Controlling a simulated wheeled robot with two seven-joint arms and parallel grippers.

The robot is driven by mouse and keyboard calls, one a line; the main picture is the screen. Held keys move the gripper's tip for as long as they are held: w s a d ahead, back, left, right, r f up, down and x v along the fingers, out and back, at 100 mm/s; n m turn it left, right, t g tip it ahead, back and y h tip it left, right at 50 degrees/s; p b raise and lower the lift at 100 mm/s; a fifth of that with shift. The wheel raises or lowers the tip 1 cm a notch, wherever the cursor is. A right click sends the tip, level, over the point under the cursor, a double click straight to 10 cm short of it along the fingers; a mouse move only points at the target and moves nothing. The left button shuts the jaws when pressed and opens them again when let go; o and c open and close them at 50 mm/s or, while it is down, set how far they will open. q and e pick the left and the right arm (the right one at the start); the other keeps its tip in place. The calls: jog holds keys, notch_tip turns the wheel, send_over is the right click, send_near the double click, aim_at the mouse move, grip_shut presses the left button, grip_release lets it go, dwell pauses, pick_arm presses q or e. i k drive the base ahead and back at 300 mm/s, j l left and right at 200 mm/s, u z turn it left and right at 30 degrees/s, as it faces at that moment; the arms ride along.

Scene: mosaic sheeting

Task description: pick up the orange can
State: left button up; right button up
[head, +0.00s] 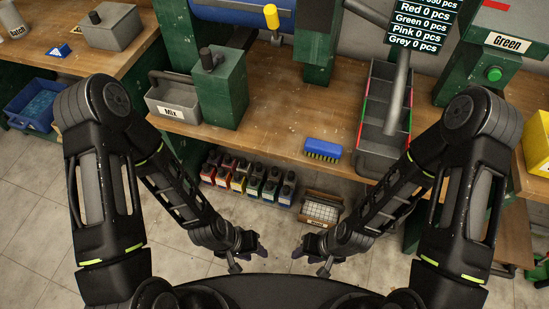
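Several small dark-topped cans or bottles with coloured labels stand in rows in a low rack (278,203) under the bench. Red, yellow, green and blue labels show. I cannot make out for sure which one is the orange can. My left gripper (258,253) hangs in front of the bench, below and right of the rack and apart from it. My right gripper (304,253) faces it from the right, near a small box with a white grid (322,211). Both appear empty. Their fingers are too small and dark to tell open from shut.
The wooden bench (275,120) overhangs the rack. On it are a grey Mix bin (173,104), a green post (222,92), a blue brush (322,148) and a grey divided tray (375,110). The green machine (478,62) stands right. Tiled floor (40,215) is clear at left.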

aim_at(223, 177)
jog(key=i+j+z, duration=0.1)
jog(key=j+z, duration=0.65)
jog(key=j, duration=0.15)
jog(key=j+z, duration=0.4)
jog(key=k+j, duration=0.05)
jog(key=j, duration=0.05)
